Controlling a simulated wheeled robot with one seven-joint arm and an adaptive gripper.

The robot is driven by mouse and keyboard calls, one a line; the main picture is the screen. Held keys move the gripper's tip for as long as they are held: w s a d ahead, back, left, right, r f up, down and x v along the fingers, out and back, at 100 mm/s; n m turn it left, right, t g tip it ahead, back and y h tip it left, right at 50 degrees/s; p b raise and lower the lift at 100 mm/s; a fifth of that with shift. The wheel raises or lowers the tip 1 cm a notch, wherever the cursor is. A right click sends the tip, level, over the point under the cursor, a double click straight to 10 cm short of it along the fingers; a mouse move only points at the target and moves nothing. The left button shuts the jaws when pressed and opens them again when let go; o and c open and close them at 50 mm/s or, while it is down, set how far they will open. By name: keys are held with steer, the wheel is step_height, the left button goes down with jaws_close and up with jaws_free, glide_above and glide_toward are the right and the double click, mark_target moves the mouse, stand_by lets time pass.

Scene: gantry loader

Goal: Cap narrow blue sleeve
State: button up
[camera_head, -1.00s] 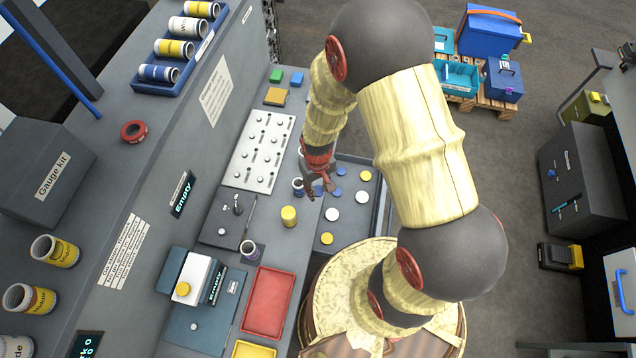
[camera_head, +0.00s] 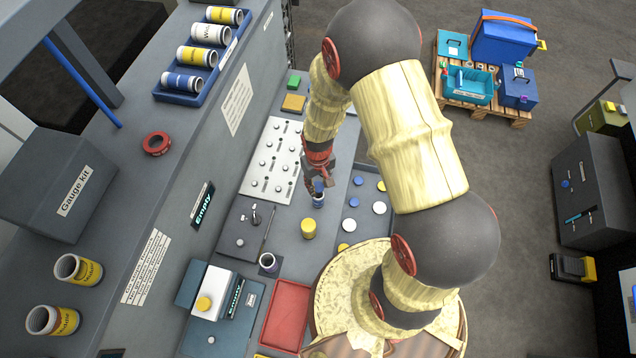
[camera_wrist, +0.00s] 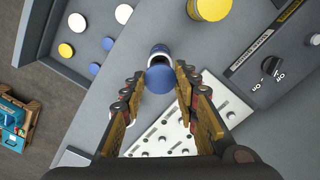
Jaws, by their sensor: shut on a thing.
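My gripper (camera_head: 318,180) is shut on a blue cap (camera_wrist: 161,82), which shows between the fingertips in the wrist view. A narrow blue-and-white sleeve (camera_head: 318,202) stands upright on the grey bench just below the gripper. In the wrist view the sleeve (camera_wrist: 159,50) shows past the cap, with part of its dark open mouth uncovered. The cap hides the rest of the sleeve's top. The cap looks offset from the mouth in that view; I cannot tell whether they touch.
A yellow cylinder (camera_head: 308,228) and a dark sleeve (camera_head: 268,263) stand nearby. A white pegged plate (camera_head: 268,187) lies to the left. A grey tray (camera_head: 375,170) with loose blue, white and yellow caps is to the right. A red tray (camera_head: 287,315) sits in front.

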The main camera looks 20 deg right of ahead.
steer(key=shift+s+f+b, duration=0.1)
steer(key=shift+f+b, duration=1.5)
steer(key=shift+f, duration=0.8)
steer(key=o, duration=0.9)
steer(key=shift+c, duration=0.2)
steer(key=shift+o, duration=0.2)
steer(key=shift+r, duration=0.1)
steer(key=shift+r, duration=0.35)
step_height(320, 180, up, 11)
steer(key=shift+r, duration=0.1)
